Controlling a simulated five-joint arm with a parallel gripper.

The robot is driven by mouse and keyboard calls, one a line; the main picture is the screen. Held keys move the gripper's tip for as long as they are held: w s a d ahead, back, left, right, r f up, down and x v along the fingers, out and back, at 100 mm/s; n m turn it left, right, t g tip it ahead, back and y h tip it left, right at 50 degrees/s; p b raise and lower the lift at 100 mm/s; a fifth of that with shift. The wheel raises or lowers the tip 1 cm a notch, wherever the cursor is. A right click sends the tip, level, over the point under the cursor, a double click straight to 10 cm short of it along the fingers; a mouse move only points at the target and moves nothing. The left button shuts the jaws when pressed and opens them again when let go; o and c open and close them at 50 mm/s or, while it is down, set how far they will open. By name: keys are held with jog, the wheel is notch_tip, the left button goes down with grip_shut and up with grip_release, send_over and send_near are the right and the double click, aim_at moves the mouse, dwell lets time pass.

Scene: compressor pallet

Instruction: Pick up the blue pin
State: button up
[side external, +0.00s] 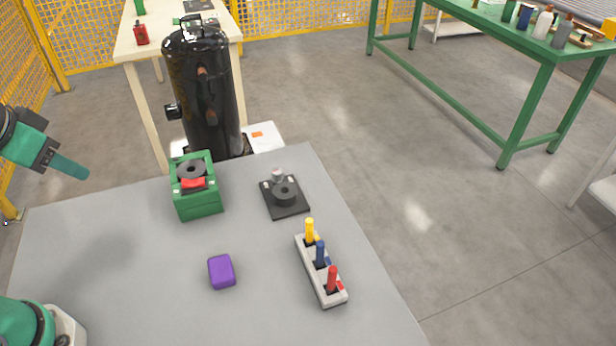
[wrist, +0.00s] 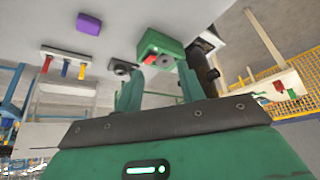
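The blue pin (side external: 320,253) stands upright in a pale rack (side external: 313,270), between a yellow pin (side external: 309,230) and a red pin (side external: 332,278). In the wrist view the blue pin (wrist: 65,68) shows at the left, hanging down because the picture is turned over. My gripper (side external: 85,174) is in the air at the left edge of the side view, far from the rack. In the wrist view my gripper (wrist: 160,72) has its two fingers spread apart with nothing between them.
A purple block (side external: 221,271), a green fixture (side external: 196,190) and a dark plate with a round part (side external: 285,193) sit on the grey table (side external: 130,270). A black compressor (side external: 206,95) stands behind. The table between the purple block and the rack is clear.

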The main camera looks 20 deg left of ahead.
dwell(0.3)
jog(key=w, duration=0.1)
jog(key=m+g, duration=0.1)
jog(key=g, duration=0.5)
send_over(320, 243)
notch_tip(320, 243, down, 12)
jog(key=shift+s+a+f, duration=0.1)
jog(key=shift+s+f, duration=0.05)
jog(key=shift+f, duration=0.1)
jog(key=shift+d+f, duration=0.2)
jog(key=shift+d, duration=0.1)
jog(key=shift+a+f, duration=0.15)
jog(key=shift+f, duration=3.8)
